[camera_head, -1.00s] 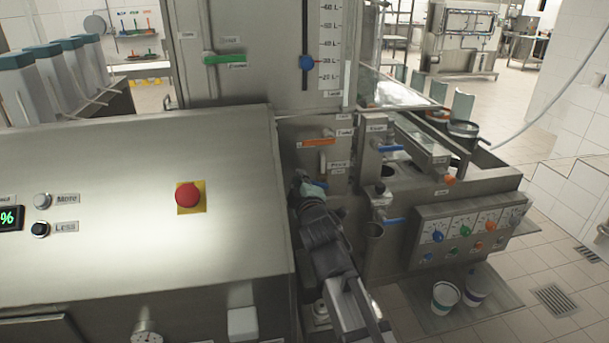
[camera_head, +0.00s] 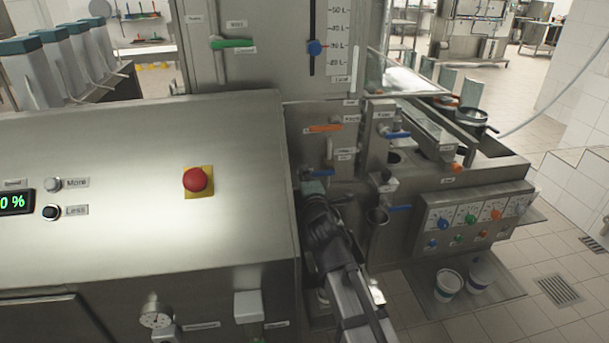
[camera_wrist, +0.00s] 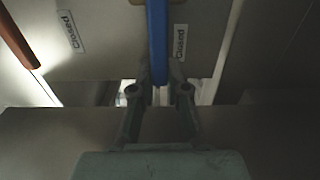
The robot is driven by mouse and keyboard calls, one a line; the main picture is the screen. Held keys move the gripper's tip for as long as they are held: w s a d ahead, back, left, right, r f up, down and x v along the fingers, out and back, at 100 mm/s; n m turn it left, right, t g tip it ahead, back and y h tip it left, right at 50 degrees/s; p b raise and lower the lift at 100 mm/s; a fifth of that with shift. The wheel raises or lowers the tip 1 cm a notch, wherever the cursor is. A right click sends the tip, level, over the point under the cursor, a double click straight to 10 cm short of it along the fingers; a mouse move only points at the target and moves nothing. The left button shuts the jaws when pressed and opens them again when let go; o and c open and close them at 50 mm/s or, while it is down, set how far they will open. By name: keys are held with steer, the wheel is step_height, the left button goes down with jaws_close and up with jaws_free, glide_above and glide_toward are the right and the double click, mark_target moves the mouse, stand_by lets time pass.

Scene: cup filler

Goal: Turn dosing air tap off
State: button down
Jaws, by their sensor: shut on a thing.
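A blue tap lever (camera_wrist: 157,40) stands between the two fingers of my gripper (camera_wrist: 159,92) in the wrist view, and the fingers are shut on its near end. A label reading "Closed" (camera_wrist: 181,42) sits just right of the lever. In the head view a blue lever (camera_head: 323,173) is low on the steel valve panel, directly above my gripper (camera_head: 316,192). My arm hides part of the panel below it. The small labels there are too blurred to read, so I cannot confirm the tap's name.
An orange lever (camera_head: 325,128) is above on the same panel, and an orange-brown lever (camera_wrist: 18,40) shows at left in the wrist view. The sloped steel cabinet with a red button (camera_head: 195,180) is close on the left. Another blue lever (camera_head: 398,208) is to the right.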

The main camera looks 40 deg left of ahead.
steer(key=c, duration=1.1)
jaws_free()
steer(key=shift+c, duration=0.2)
steer(key=shift+d, duration=0.1)
steer(key=v, duration=1.1)
steer(key=shift+s+d, duration=0.25)
steer(key=shift+s, duration=0.1)
